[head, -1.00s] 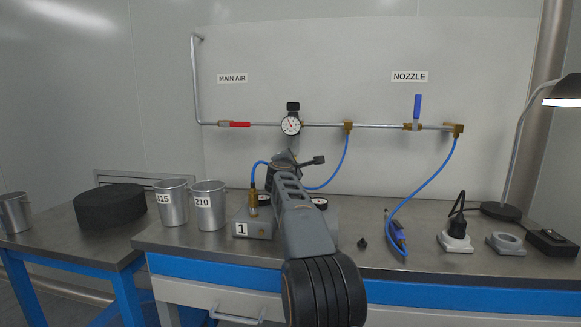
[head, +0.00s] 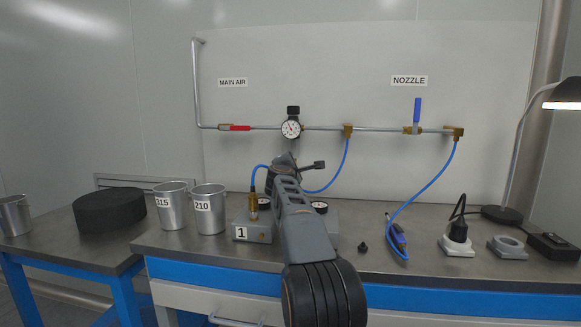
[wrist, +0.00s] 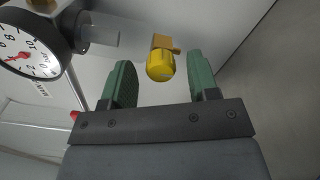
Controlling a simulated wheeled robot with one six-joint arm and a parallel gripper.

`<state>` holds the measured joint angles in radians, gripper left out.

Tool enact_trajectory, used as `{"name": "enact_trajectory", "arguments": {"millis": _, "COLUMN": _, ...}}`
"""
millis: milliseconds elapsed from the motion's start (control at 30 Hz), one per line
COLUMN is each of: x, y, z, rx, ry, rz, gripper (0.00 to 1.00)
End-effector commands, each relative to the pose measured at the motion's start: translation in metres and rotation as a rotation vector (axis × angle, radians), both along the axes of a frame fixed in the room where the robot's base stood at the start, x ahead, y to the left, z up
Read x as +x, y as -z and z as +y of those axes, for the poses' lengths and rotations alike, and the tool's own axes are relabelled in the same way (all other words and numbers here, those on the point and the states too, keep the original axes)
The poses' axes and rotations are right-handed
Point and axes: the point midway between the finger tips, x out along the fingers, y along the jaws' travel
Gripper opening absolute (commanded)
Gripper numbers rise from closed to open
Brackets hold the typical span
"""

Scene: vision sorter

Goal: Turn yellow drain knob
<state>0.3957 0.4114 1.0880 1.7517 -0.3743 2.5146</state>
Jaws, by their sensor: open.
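The yellow drain knob (wrist: 162,66) shows in the wrist view, with a brass-coloured fitting (wrist: 163,42) just behind it. My gripper (wrist: 159,60) is open, with one green-padded finger on each side of the knob. Gaps show between the knob and both fingers, so it is not gripped. In the head view my arm (head: 302,220) reaches toward the wall just below the pressure gauge (head: 291,128). The knob cannot be made out there, and the fingertips are not clear.
The gauge (wrist: 27,42) and its black body lie close left of the fingers in the wrist view. A blue hose (head: 340,168) hangs right of my arm. Two metal cups (head: 209,215) and a unit labelled 1 (head: 252,236) stand on the bench below.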

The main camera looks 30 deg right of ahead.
Motion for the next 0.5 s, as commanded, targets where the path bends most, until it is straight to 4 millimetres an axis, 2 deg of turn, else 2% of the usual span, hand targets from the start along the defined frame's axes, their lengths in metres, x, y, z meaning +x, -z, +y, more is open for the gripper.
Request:
{"name": "enact_trajectory", "arguments": {"millis": 267, "x": -0.005, "y": 0.0, "z": 0.005, "rx": -0.001, "ry": 0.0, "rz": -0.001, "gripper": 0.55}}
{"name": "enact_trajectory", "arguments": {"millis": 500, "x": -0.034, "y": 0.002, "z": 0.034, "rx": -0.002, "ry": -0.002, "rz": -0.002, "gripper": 0.55}}
